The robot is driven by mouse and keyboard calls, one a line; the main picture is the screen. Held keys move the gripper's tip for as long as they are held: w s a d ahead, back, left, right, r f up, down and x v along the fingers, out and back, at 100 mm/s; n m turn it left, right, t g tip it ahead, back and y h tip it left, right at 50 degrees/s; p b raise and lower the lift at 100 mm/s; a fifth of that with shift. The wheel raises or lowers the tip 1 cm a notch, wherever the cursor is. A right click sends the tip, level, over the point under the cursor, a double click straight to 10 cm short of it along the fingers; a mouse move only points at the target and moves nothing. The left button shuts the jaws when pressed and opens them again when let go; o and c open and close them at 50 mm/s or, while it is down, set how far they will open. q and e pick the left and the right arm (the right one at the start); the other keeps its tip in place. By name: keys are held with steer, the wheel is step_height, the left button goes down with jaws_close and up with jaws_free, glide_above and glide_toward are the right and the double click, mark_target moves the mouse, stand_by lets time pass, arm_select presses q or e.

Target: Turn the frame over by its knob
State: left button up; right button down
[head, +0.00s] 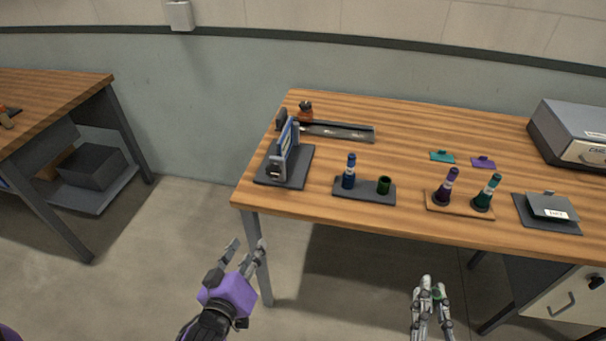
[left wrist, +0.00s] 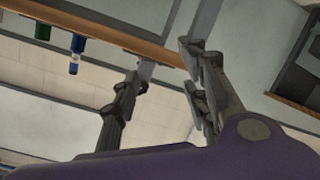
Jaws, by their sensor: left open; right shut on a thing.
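The upright frame (head: 283,148), with blue and yellow on its face, stands edge-on to me in a dark base (head: 298,181) at the table's left end. I cannot make out its knob clearly. My left gripper (head: 248,244) is open and empty, low in front of the table's left leg and apart from the frame. Its spread fingers also show in the left wrist view (left wrist: 165,85). My right gripper (head: 430,284) is below the table's front edge, shut on a small green thing (head: 437,294) mostly hidden by the fingers.
A dark stand (head: 364,197) holds a blue-handled roller and a green cup. A wooden stand (head: 460,211) holds purple and green rollers. A shallow tray (head: 340,132) and an orange-brown jar (head: 306,111) lie behind the frame. A grey box (head: 572,132) stands at right.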

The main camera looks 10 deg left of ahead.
mark_target(274, 171)
arm_select(q)
steer(key=w+d+r+n+t+b, duration=0.1)
steer(key=w+r+n+t+b, duration=0.15)
steer(key=w+r, duration=0.6)
steer(key=shift+n+t, duration=0.25)
steer(key=w, duration=0.6)
steer(key=w+p, duration=0.1)
steer(key=w, duration=0.5)
steer(key=shift+d+f, duration=0.2)
arm_select(e)
steer(key=f, duration=0.3)
steer(key=shift+s+f, duration=0.15)
steer(key=shift+s, duration=0.2)
arm_select(q)
steer(key=shift+c, duration=0.3)
steer(key=shift+r, duration=0.1)
jaws_close()
